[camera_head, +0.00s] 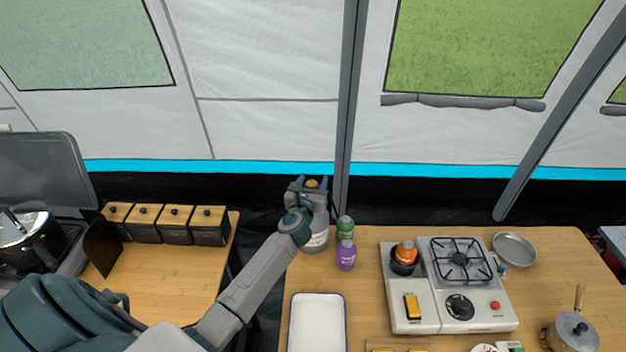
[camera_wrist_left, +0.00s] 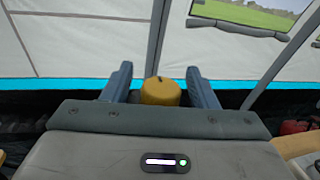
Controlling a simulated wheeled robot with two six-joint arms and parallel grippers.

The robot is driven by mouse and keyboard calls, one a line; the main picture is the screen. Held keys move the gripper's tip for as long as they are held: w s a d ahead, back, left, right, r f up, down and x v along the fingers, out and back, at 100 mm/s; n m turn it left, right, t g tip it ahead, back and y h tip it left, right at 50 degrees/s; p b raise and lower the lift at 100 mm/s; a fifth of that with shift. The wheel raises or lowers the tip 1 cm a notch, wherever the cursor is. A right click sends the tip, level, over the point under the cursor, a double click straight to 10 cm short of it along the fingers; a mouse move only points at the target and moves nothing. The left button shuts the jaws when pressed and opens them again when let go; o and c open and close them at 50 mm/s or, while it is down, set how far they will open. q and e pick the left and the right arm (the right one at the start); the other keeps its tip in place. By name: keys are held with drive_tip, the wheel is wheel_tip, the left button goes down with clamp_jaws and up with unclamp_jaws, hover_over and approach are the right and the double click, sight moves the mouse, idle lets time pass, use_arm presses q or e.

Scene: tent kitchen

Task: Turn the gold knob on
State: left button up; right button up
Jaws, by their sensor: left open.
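The gold knob (camera_head: 312,184) shows small in the head view, at the top of a pale canister-like object (camera_head: 317,241) that stands at the table's back left corner. In the left wrist view the gold knob (camera_wrist_left: 160,92) is a rounded cap with a small dark mark on top. My left gripper (camera_head: 313,181) is open, with one finger on each side of the knob. In the wrist view the gripper (camera_wrist_left: 160,85) shows a gap beside the knob on both sides. My gripper hides much of the canister. My right gripper is not in view.
A white tray (camera_head: 317,296) lies in front. A camp stove (camera_head: 427,318) is further right. Wooden-lidded boxes (camera_head: 175,224) line the left table. A grey tent pole (camera_head: 346,120) rises behind.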

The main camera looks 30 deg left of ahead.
use_arm(q)
drive_tip(key=shift+w+a, duration=0.1)
drive_tip(key=shift+w, duration=0.1)
drive_tip(key=c, duration=1)
drive_tip(key=shift+o, duration=0.2)
